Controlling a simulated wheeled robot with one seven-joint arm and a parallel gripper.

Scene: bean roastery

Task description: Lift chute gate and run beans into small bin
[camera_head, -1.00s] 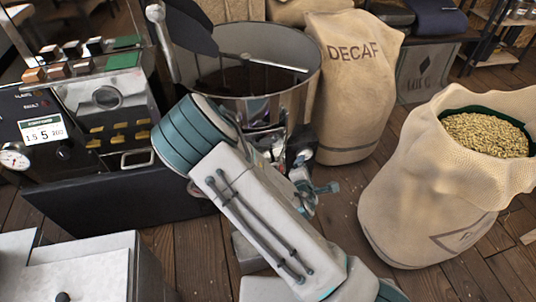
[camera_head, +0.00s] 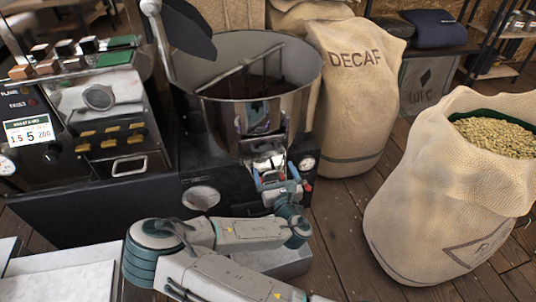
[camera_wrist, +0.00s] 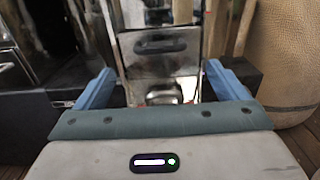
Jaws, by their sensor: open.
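The cooling drum (camera_head: 262,108) of the roaster stands upright, with a shiny metal chute on its front. The chute gate, a metal plate with a slot-like dark handle (camera_wrist: 160,46), shows straight ahead in the wrist view. My gripper (camera_head: 280,180) is in front of the chute, low on the drum's front. In the wrist view its blue fingers (camera_wrist: 160,72) are spread wide either side of the plate, with nothing held between them. I cannot tell whether the fingers touch the plate. A grey box (camera_head: 290,262) on the floor is partly hidden by my arm; its inside is not visible.
A DECAF sack (camera_head: 355,95) stands right of the drum. A large open sack (camera_head: 430,210) with pale beans (camera_head: 492,137) stands at the right. The roaster's control panel (camera_head: 70,120) is at the left. Wooden floor lies between the sacks and roaster.

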